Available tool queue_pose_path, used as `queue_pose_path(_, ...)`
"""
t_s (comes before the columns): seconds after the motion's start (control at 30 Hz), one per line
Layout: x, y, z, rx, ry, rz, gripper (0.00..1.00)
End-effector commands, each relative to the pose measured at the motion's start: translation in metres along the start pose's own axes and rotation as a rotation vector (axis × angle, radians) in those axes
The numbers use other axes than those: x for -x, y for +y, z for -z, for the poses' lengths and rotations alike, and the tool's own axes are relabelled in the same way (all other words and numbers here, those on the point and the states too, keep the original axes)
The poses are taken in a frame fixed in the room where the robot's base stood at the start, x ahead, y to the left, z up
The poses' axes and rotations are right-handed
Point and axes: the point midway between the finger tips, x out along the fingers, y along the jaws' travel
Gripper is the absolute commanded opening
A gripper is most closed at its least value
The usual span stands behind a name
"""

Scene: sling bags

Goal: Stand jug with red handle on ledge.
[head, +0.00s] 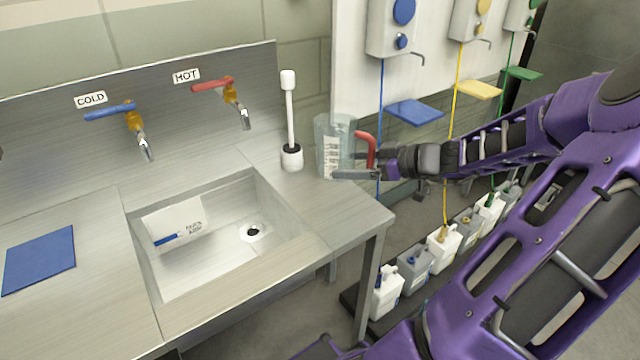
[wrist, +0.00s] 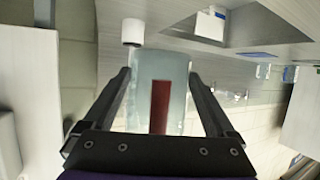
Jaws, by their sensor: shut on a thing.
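The clear jug (head: 333,138) with a red handle (head: 367,147) is upright at the back right end of the steel sink top (head: 345,205). My gripper (head: 354,166) reaches in from the right, shut on the jug low on its handle side. The wrist view shows the jug (wrist: 172,68) between both fingers, with the red handle (wrist: 160,105) pointing towards the palm. The jug's base is over or on the steel top; I cannot tell whether it touches. One finger hides part of its lower side.
A white brush in its holder (head: 291,157) stands just left of the jug. The sink basin (head: 240,205) lies front left, below cold and hot taps. Dispensers (head: 392,28) hang behind on the right, with several bottles (head: 440,250) on a low rack below.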

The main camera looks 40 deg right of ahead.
Motion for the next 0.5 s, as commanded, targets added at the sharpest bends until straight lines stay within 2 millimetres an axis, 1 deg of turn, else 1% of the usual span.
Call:
queue_pose_path(0.03, -0.004, -0.001, -0.011, -0.006, 0.003, 0.000, 0.15)
queue_pose_path(0.2, -0.017, -0.001, -0.039, -0.004, 0.003, 0.002, 0.15)
queue_pose_path(0.43, -0.024, -0.001, -0.057, -0.003, 0.002, 0.001, 0.15)
queue_pose_path(0.5, -0.027, -0.001, -0.065, -0.003, 0.003, 0.002, 0.15)
